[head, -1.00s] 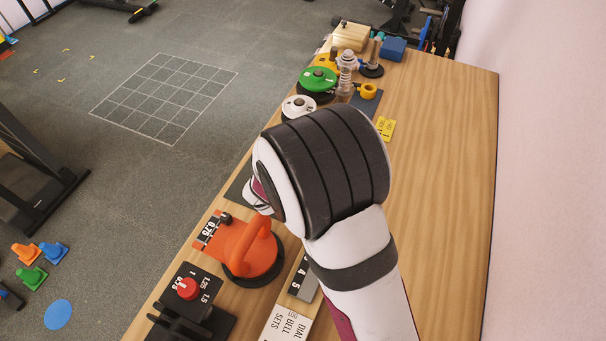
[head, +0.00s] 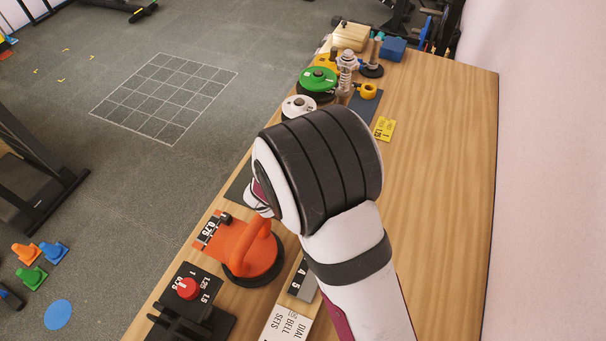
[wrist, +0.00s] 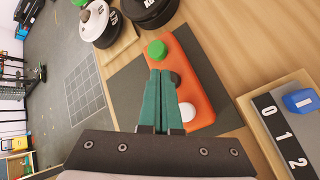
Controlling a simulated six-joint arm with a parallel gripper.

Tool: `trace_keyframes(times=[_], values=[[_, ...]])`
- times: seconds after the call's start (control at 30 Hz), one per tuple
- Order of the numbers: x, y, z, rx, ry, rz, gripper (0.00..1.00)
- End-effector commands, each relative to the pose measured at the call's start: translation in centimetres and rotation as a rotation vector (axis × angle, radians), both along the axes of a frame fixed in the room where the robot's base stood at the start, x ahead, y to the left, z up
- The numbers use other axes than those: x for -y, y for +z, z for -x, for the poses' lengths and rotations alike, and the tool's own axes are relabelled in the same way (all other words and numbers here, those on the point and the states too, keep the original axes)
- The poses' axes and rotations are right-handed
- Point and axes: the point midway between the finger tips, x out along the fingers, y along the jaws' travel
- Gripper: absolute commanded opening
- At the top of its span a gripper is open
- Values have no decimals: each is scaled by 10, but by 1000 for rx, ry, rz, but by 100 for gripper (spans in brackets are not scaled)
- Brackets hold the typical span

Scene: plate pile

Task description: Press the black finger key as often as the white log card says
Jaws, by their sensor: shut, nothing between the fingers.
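An orange block (wrist: 197,76) lies on a dark mat (wrist: 135,80) in the wrist view. It carries a green key (wrist: 157,49), a black key (wrist: 175,78) and a white key (wrist: 187,112) in a row. My gripper (wrist: 161,73) has teal fingers, shut and empty, with tips beside or over the black key, which they partly cover. I cannot tell whether they touch it or whether it is pressed down. A white card (head: 286,324) at the bottom of the head view shows "DIAL", "BELL" and "SETS"; it is cut off and I read no press count. My arm hides the keys there.
A number strip (wrist: 281,135) with 0, 1, 2 and a blue slider (wrist: 300,101) lies at right in the wrist view. The table's right side (head: 440,200) is clear.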

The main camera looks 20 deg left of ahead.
Motion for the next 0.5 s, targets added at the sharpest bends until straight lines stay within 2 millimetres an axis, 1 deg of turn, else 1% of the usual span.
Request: trace_keyframes(times=[0.5], values=[[0,-5,0,0,-1,-1,0]])
